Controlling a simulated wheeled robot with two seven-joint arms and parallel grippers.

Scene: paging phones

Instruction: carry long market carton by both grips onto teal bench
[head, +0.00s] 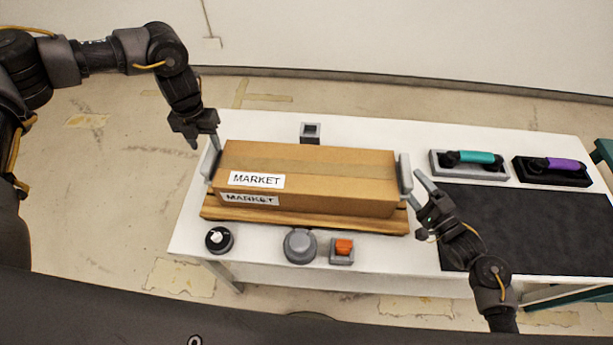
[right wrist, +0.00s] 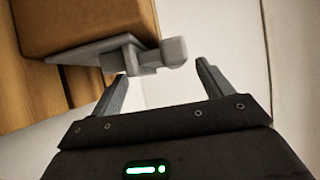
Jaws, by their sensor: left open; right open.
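The long brown market carton (head: 310,170) lies on a wooden pallet board (head: 300,217) on the white table. It has a grey grip at each end: the left grip (head: 210,158) and the right grip (head: 405,174). My left gripper (head: 204,141) is open beside the left grip, close to it. My right gripper (head: 420,205) is open just right of the right grip. In the right wrist view the right grip's grey bar (right wrist: 160,55) lies just beyond and between the open fingertips (right wrist: 160,68). A teal bench edge (head: 603,155) shows at the far right.
The white table (head: 265,125) also bears a dark mat (head: 530,225), a teal-handled phone (head: 470,160) and a purple-handled phone (head: 552,168). A black knob (head: 219,239), a grey dome (head: 300,245) and an orange switch (head: 342,248) stand in front of the carton. A small grey box (head: 310,132) stands behind it.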

